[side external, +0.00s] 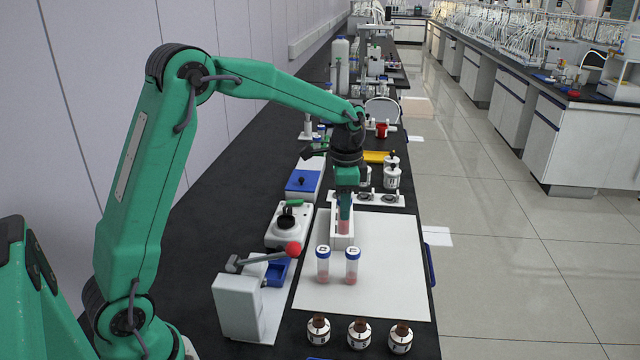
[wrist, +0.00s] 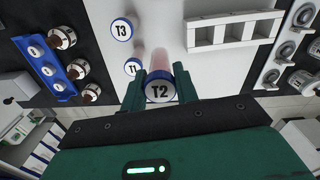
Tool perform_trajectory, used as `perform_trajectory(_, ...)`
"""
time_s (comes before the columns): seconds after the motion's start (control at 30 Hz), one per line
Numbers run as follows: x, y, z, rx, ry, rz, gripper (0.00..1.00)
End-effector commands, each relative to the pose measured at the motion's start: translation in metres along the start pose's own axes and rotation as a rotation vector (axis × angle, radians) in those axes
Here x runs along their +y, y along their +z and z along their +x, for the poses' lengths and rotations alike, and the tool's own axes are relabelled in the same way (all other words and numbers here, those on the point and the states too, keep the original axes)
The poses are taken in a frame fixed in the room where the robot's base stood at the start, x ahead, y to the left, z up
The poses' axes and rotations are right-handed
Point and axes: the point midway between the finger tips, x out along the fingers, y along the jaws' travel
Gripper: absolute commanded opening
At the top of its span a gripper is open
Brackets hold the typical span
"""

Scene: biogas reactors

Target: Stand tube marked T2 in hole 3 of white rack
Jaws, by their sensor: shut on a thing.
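My gripper (side external: 344,208) is shut on the tube marked T2 (wrist: 160,90), gripping it just below its blue-rimmed cap. The tube hangs upright with a reddish lower part (side external: 343,227). The white rack (wrist: 232,32) has a row of square openings and appears empty in the wrist view, up and to the right of T2. In the side view the held tube overlaps the rack (side external: 335,240); in the wrist view it is beside the rack. Hole numbers are not readable. Its lower end's clearance cannot be told.
Tubes T3 (wrist: 122,28) and T1 (wrist: 132,67) stand close by on the white mat (side external: 385,285). Several brown-topped jars (side external: 358,333) stand at the near edge. A device with a red-knobbed lever (side external: 293,249) stands left of the mat. The mat's right part is clear.

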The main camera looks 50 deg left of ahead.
Motion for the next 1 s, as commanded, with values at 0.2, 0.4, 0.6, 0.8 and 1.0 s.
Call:
perform_trajectory(0.2,-0.022,-0.016,-0.004,0.0,0.0,-0.017,0.03)
perform_trajectory(0.4,-0.048,-0.033,-0.009,0.0,0.0,-0.038,0.03)
perform_trajectory(0.6,-0.072,-0.047,-0.012,0.0,0.0,-0.059,0.03)
perform_trajectory(0.8,-0.089,-0.057,-0.014,0.0,0.0,-0.074,0.03)
perform_trajectory(1.0,-0.097,-0.06,-0.015,0.0,0.0,-0.082,0.03)
